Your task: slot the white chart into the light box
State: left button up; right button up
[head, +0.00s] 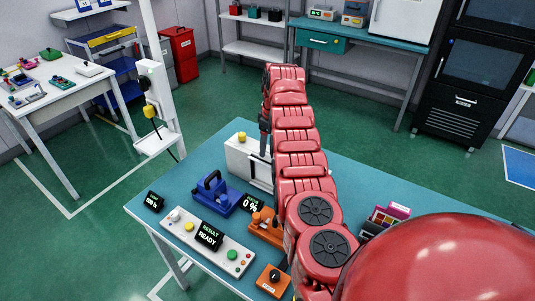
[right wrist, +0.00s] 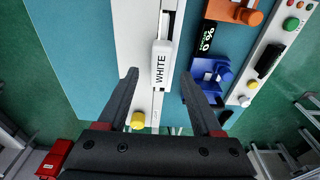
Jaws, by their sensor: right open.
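The light box (head: 236,158) is a white box on the teal table with a yellow knob on top; my right arm covers part of it. In the right wrist view its white top (right wrist: 133,40) has a long dark slot. The white chart (right wrist: 160,65), with a white top edge marked "WHITE", sits at the line of this slot; how deep it is cannot be told. My right gripper (right wrist: 160,76) is open, its two dark fingers on either side of the chart and apart from it. In the head view this gripper (head: 264,146) is mostly hidden behind my arm.
A blue fixture (head: 212,194), a "0 %" display (head: 250,204), an orange fixture (head: 264,229) and a control panel (head: 182,228) with a "RESULT READY" screen (head: 209,235) stand in front of the box. Coloured charts (head: 390,214) are at right. The table's back left is clear.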

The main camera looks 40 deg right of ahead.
notch_tip(320, 180, up, 14)
jog(key=s+p, duration=0.1)
jog(key=p, duration=0.2)
jog(key=shift+s+d+f, duration=0.2)
jog(key=shift+s+d, duration=0.05)
jog(key=shift+d, duration=0.05)
